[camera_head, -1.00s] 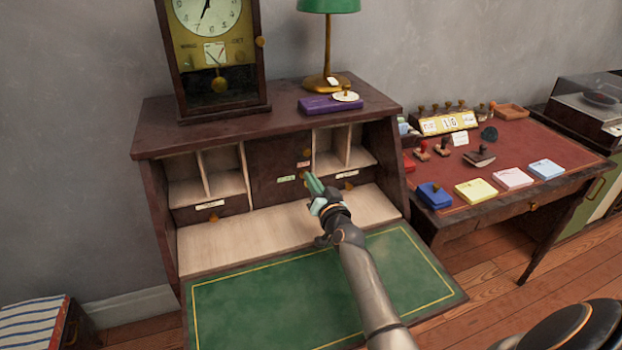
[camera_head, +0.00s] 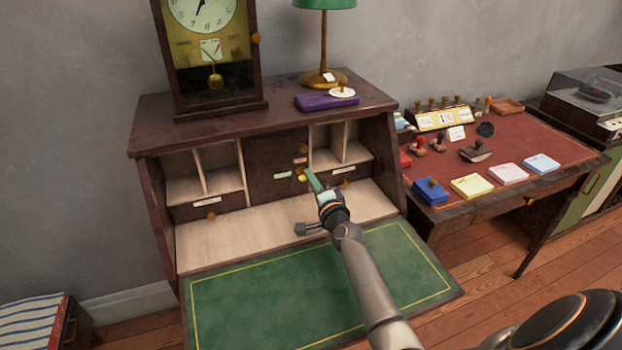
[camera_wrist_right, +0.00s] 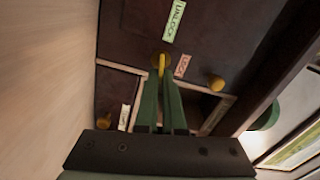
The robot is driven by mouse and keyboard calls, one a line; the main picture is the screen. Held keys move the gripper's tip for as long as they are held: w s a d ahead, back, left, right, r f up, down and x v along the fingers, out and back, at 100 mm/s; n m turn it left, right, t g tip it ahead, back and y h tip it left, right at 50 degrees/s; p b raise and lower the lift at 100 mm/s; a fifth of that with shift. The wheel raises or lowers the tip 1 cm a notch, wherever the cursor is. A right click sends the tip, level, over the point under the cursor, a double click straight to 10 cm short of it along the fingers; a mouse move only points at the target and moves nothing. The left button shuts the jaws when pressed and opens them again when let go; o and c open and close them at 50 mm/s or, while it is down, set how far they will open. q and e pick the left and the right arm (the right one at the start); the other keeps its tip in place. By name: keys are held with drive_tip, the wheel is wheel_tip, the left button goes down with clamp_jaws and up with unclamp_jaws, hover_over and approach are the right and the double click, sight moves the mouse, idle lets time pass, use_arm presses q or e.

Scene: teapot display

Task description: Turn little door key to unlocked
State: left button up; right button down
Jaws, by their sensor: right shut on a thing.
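The little door (camera_head: 268,160) is the dark panel in the middle of the desk's compartments. A small yellow key (camera_head: 301,174) sticks out of it; it also shows in the wrist view (camera_wrist_right: 161,64), between the fingertips. A green UNLOCK label (camera_head: 283,175) and a pink LOCK label (camera_head: 300,161) are beside the key; both are readable in the wrist view, UNLOCK (camera_wrist_right: 175,20) above and LOCK (camera_wrist_right: 183,66) to the right. My right gripper (camera_head: 309,178) has its green fingers shut on the key. The key's bow is partly hidden by the fingers. My left gripper is not in view.
A round knob (camera_head: 303,149) is on the door above the labels. Pigeonholes and small drawers flank the door. The green fold-down writing surface (camera_head: 250,290) is clear below my arm. A red-topped table (camera_head: 540,140) with stamps and notepads stands at the right.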

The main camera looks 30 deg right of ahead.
drive_tip(key=shift+f+m, duration=0.2)
drive_tip(key=shift+m, duration=0.9)
drive_tip(key=c, duration=1)
unclamp_jaws()
